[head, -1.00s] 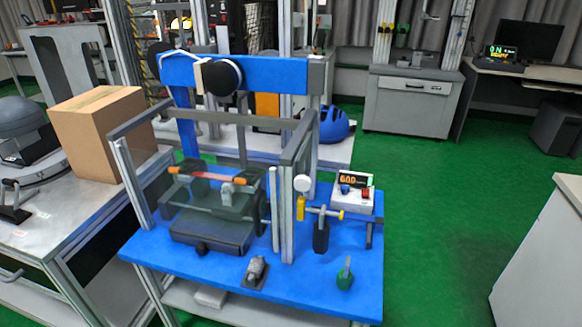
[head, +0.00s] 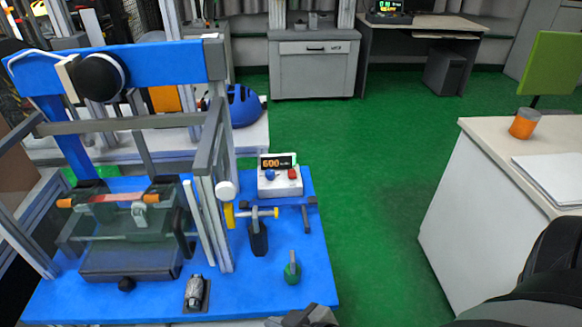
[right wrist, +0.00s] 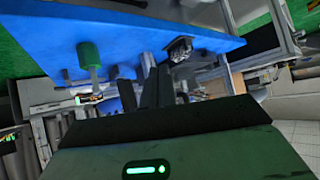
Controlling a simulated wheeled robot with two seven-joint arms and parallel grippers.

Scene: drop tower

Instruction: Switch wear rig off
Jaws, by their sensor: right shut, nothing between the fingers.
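The wear rig (head: 130,245) stands on a blue table (head: 250,300) at the left of the head view, under a blue beam (head: 170,66). Behind it to the right is a white control box (head: 280,183) with a lit display (head: 277,161) that seems to read 600, a blue knob (head: 270,175) and a red button (head: 292,174). My right gripper (head: 308,318) shows only partly at the bottom edge, near the table's front. In the right wrist view its dark fingers (right wrist: 152,92) are together and empty, apart from the control box. My left gripper is out of view.
A green-based lever (head: 292,270), a black post with a yellow-ended bar (head: 258,236) and a small metal piece (head: 194,292) stand on the blue table's front right. A white desk (head: 470,200) with an orange cup (head: 524,123) is at right. Green floor between is clear.

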